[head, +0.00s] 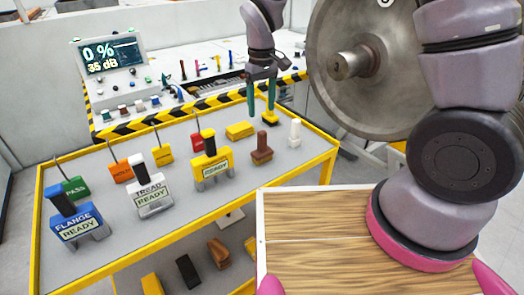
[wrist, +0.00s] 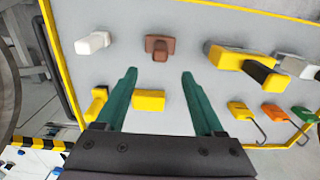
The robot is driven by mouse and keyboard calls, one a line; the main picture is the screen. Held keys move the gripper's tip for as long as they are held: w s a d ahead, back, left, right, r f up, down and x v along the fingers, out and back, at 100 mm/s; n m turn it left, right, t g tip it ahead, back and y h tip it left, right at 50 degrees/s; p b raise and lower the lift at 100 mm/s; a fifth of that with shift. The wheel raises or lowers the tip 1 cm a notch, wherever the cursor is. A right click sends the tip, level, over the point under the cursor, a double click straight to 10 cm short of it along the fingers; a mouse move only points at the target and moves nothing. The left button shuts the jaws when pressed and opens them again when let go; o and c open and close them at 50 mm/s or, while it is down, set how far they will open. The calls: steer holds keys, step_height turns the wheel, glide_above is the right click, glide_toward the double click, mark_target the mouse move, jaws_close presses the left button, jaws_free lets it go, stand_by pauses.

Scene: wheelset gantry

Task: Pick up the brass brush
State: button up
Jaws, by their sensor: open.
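My gripper (head: 261,113) is open and empty, its two teal fingers pointing down over the far right part of the grey tool table. In the wrist view the open fingers (wrist: 159,72) span a plain yellow block (wrist: 148,100), which lies below them on the table. No label names the brass brush.
A white upright piece (head: 295,132) stands at the table's right end. Blue (head: 78,222), white (head: 150,190) and yellow (head: 212,165) gauges stand to the left, with hooked tags behind. A large steel wheel (head: 365,100) rises behind right. A console (head: 110,60) stands behind.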

mark_target(262, 131)
step_height(262, 131, down, 9)
steer(key=shift+s+f, duration=0.1)
steer(key=shift+f, duration=0.1)
stand_by(0.3)
steer(key=shift+c, duration=0.3)
jaws_close()
step_height(262, 131, up, 10)
steer(key=shift+r, duration=0.1)
stand_by(0.5)
